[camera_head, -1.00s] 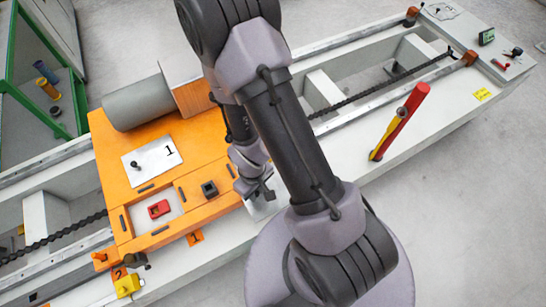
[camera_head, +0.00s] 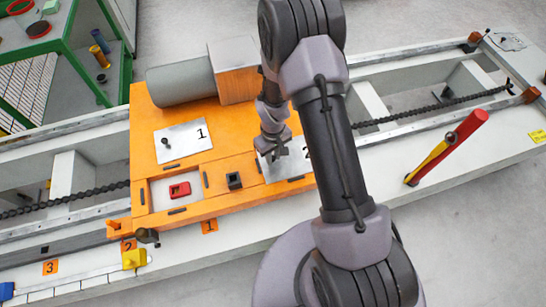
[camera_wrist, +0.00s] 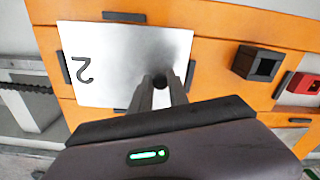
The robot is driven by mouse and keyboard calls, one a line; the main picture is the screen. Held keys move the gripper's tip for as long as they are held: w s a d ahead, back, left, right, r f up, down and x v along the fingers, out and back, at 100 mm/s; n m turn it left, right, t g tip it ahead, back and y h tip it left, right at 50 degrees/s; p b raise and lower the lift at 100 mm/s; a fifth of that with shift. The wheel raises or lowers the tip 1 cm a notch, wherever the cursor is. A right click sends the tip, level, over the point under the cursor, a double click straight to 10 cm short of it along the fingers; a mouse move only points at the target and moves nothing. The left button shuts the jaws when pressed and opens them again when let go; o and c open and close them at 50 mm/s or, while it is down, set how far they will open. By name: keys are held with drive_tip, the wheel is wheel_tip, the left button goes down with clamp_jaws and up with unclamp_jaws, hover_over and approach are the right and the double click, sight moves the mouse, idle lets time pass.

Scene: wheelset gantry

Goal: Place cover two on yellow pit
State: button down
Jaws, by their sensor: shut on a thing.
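Cover two is a pale metal plate marked 2 (camera_wrist: 108,62). In the wrist view it lies over the orange top, with dark strips around its edges. My gripper (camera_wrist: 161,82) is shut on the cover's small dark knob. In the head view, cover two (camera_head: 291,168) is at the front right of the orange carriage, partly hidden by my gripper (camera_head: 274,155) and arm. Whatever lies beneath it is hidden. I cannot tell whether the plate rests flat or hovers slightly.
Cover one (camera_head: 183,141) lies on the orange carriage (camera_head: 150,110). An open recess holds a red block (camera_head: 179,190); a black block (camera_head: 234,181) sits between it and cover two. A grey cylinder (camera_head: 180,83) is behind. A red-yellow lever (camera_head: 447,147) rises at right.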

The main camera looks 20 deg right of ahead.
drive_tip(key=c, duration=1.3)
unclamp_jaws()
drive_tip(key=shift+o, duration=0.2)
drive_tip(key=s+a+r+m+t+p, duration=0.1)
drive_tip(key=s+r+m+p, duration=0.15)
drive_tip(key=r, duration=1.35)
drive_tip(key=s+r+m+t+p, duration=0.1)
drive_tip(key=r+t+p, duration=0.15)
drive_tip(key=r, duration=1.35)
drive_tip(key=s+a+r+m+t+y, duration=0.2)
drive_tip(key=s+a+r+m, duration=0.1)
drive_tip(key=s+r, duration=0.9)
drive_tip(key=s+m, duration=0.1)
drive_tip(key=s, duration=0.2)
drive_tip(key=shift+s, duration=0.3)
